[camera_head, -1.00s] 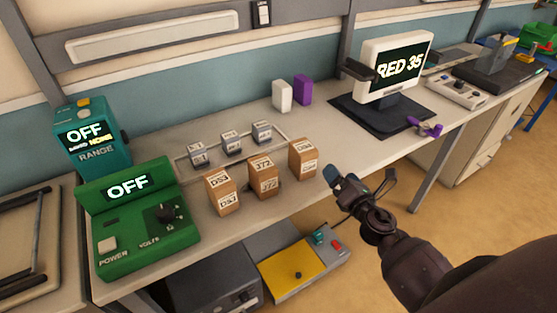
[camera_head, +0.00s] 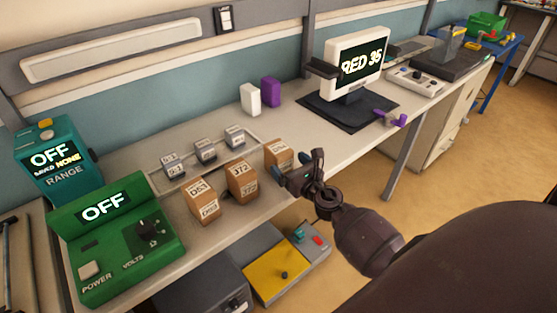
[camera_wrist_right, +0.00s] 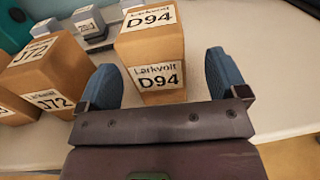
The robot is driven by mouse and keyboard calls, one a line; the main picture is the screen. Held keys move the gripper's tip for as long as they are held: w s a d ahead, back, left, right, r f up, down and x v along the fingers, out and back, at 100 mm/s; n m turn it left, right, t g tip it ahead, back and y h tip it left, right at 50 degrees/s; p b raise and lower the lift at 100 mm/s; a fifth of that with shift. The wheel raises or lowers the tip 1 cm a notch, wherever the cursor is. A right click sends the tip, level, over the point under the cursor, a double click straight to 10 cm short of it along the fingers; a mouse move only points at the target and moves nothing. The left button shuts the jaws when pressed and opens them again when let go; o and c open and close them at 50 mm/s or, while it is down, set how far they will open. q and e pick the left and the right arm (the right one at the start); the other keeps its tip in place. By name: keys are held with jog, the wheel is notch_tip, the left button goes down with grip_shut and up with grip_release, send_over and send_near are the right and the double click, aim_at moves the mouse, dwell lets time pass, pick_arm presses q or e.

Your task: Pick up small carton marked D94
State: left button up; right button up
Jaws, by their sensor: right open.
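The small carton marked D94 (camera_wrist_right: 153,50) stands upright on the workbench in the right wrist view, its label facing me. In the head view the same brown carton (camera_head: 278,152) is the rightmost of the row, partly hidden by my right gripper. My right gripper (camera_head: 293,166) is at the carton's near side. In the wrist view its blue fingertips (camera_wrist_right: 162,85) are open, one toward each side of the carton's lower front, with nothing held. My left gripper is not in view.
Cartons J72 (camera_head: 242,182) and D53 (camera_head: 202,200) stand left of D94. Several small grey blocks (camera_head: 205,150) sit behind in a tray. A green power unit (camera_head: 117,240) is at left, a monitor (camera_head: 357,60) at right. A yellow-topped device (camera_head: 275,272) is below the bench edge.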

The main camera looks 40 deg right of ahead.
aim_at(286, 166)
jog(key=w, duration=0.4)
jog(key=shift+a+f, duration=0.25)
jog(key=shift+f, duration=0.15)
jog(key=shift+w, duration=0.6)
jog(key=c, duration=1.1)
jog(key=shift+r, duration=0.15)
